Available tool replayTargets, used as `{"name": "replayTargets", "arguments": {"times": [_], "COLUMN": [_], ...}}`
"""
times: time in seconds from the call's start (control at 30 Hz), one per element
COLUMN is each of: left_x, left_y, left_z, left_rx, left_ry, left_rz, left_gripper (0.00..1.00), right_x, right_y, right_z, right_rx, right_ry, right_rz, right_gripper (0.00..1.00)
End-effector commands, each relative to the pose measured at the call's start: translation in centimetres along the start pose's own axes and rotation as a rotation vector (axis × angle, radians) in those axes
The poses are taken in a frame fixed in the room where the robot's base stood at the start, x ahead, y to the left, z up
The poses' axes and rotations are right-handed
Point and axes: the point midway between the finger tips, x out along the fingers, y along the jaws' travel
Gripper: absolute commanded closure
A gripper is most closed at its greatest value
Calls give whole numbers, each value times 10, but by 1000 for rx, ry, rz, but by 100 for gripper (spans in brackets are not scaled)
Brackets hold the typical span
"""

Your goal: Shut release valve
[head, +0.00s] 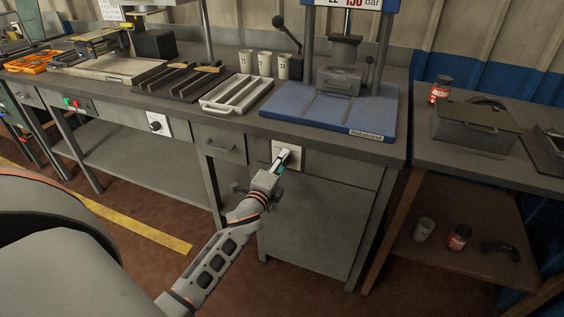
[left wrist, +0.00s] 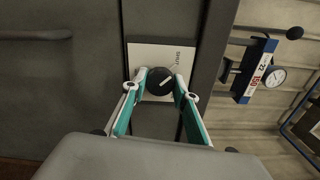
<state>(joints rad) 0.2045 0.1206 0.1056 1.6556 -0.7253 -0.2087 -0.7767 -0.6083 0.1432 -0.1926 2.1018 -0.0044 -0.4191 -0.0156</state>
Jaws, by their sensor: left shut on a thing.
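The release valve is a round black knob (left wrist: 159,83) with a white pointer line. It sits on a pale plate (left wrist: 148,54) on the bench front. In the left wrist view the line slants up and right, toward small lettering on the plate that looks like "SHUT". In the head view the plate (head: 291,152) is below the blue press, and the knob is hidden by my gripper. My left gripper (head: 283,160) is at the plate. In the left wrist view its green-lined fingers (left wrist: 160,87) are shut on the knob, one on each side. My right gripper is not in view.
A press with a blue base (head: 330,108) stands on the bench above the plate. A tray (head: 237,94) and cups (head: 264,63) are left of it. Another dark knob (head: 155,125) is on the bench front farther left. A side table holds a grey box (head: 472,126).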

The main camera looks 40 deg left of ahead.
Motion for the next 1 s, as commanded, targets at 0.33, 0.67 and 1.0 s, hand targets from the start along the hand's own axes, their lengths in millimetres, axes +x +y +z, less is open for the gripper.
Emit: {"name": "replayTargets", "arguments": {"times": [0.33, 0.67, 1.0], "left_x": [0, 0, -21], "left_y": [0, 0, 2], "left_z": [0, 0, 0], "left_rx": [-7, -5, -4], "left_ry": [0, 0, 0], "left_rz": [0, 0, 3], "left_gripper": [93, 55, 55], "right_x": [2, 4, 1], "right_y": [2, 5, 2], "right_z": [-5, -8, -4], "right_rx": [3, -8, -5], "right_ry": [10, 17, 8], "right_rz": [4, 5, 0], "right_gripper": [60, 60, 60]}}
